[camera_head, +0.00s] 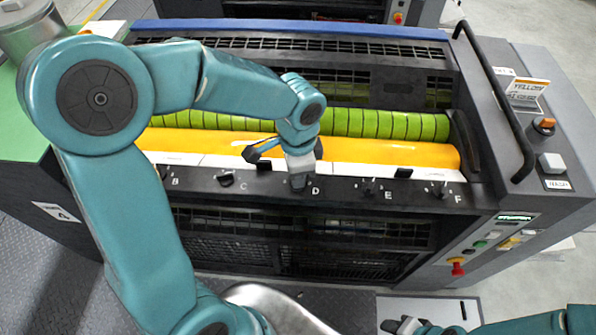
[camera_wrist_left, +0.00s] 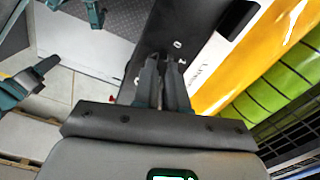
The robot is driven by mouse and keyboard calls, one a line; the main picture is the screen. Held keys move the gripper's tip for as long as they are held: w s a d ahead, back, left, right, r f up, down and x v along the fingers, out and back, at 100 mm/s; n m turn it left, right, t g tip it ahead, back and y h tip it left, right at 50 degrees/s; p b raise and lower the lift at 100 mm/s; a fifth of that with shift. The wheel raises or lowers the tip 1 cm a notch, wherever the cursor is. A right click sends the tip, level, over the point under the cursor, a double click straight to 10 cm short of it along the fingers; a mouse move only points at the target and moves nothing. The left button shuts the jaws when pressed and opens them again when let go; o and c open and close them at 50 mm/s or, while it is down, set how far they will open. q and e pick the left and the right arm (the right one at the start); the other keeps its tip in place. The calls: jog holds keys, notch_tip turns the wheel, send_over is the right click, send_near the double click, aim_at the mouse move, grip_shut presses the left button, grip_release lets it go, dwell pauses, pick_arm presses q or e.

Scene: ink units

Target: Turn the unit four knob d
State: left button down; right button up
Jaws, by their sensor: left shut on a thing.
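Unit four has a dark front rail with a row of small knobs lettered B to F. My left gripper (camera_head: 299,176) reaches down to the rail just left of the letter D. It is shut on knob D, which the fingers and wrist hide almost wholly. In the left wrist view the two dark fingers (camera_wrist_left: 163,66) come together on the dark rail; the knob's angle cannot be told there. Knob C (camera_head: 226,178) is to the left and knob E (camera_head: 369,186) to the right. My right gripper (camera_head: 402,326) is low at the bottom edge, away from the rail.
A yellow roller (camera_head: 390,153) and a green banded roller (camera_head: 385,124) lie behind the rail. A black handrail (camera_head: 492,95) rises at the right. A side panel carries a red stop button (camera_head: 457,266). The floor in front shows open room.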

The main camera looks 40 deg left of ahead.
pick_arm(q)
jog(key=shift+r, duration=0.1)
dwell(0.5)
jog(key=c, duration=1.2)
grip_release()
jog(key=shift+c, duration=0.2)
jog(key=shift+o, duration=0.3)
jog(key=shift+s+a, duration=0.1)
jog(key=shift+w+r, duration=0.2)
jog(key=shift+r, duration=0.2)
notch_tip(320, 180, up, 16)
jog(key=shift+s+f, duration=0.15)
jog(key=shift+f, duration=0.1)
